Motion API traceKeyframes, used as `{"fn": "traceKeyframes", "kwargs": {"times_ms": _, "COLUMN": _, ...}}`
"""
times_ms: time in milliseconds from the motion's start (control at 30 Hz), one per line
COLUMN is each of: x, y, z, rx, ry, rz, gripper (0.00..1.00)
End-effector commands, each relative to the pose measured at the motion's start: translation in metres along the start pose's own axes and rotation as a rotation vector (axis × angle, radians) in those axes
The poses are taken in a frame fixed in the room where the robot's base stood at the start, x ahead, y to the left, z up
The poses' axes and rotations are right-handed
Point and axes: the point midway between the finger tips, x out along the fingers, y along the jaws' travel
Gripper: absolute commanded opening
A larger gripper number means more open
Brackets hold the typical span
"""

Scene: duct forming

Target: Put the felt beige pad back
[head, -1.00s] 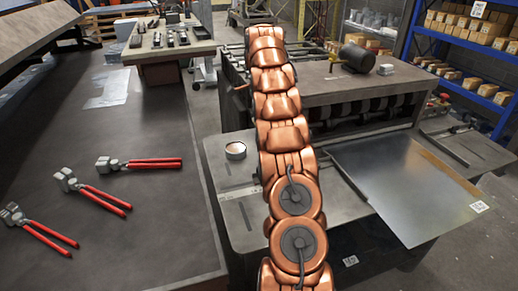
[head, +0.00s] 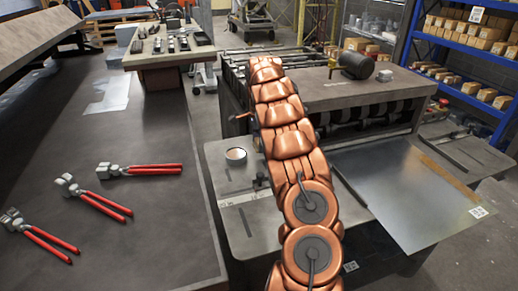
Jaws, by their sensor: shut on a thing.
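My copper arm runs up the middle of the head view, over the grey machine table (head: 225,185). My gripper does not show; the arm's far end bends away and its tip is hidden behind the links. I cannot pick out a felt beige pad for certain.
Several red-handled pliers (head: 140,169) lie on the dark bench (head: 150,225) at left. A roller machine (head: 345,95) stands behind the arm. A metal sheet (head: 400,195) lies at right, near blue shelves (head: 470,65) with boxes. The bench's middle is clear.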

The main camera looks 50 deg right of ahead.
Motion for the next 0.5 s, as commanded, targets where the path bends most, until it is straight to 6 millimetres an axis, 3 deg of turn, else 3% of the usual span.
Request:
{"fn": "traceKeyframes", "kwargs": {"times_ms": 233, "x": 0.029, "y": 0.001, "z": -0.001, "rx": 0.001, "ry": 0.0, "rz": 0.003, "gripper": 0.24}}
{"fn": "traceKeyframes", "kwargs": {"times_ms": 500, "x": 0.032, "y": 0.0, "z": 0.0, "rx": 0.001, "ry": -0.001, "rz": -0.001, "gripper": 0.24}}
